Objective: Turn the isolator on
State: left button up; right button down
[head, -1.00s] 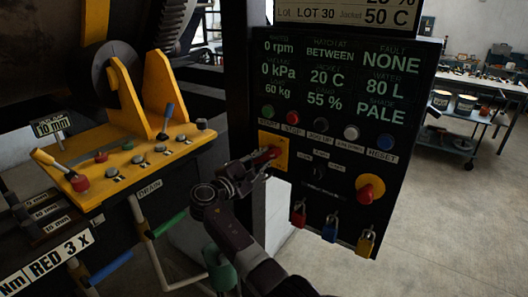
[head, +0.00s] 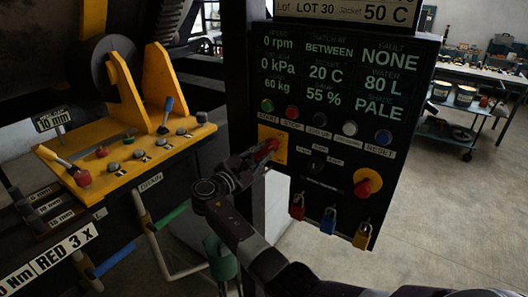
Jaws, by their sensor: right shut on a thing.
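The isolator is a red handle (head: 268,148) on a yellow plate (head: 281,147) at the left side of the dark control panel (head: 335,120). My right gripper (head: 258,157) is shut on the handle, coming from the lower left. The fingers cover part of the handle, which looks slanted; its exact angle and any on/off marking are hard to read. My left gripper is not in view.
A red knob (head: 367,183) on yellow, several coloured buttons and red, blue and yellow padlocks (head: 328,220) are close by on the panel. A yellow machine bed (head: 125,150) with levers stands left. Open floor and a cart (head: 452,120) lie right.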

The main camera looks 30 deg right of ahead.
jog(key=c, duration=1.8)
grip_release()
jog(key=v, duration=1.2)
jog(key=shift+f, duration=0.1)
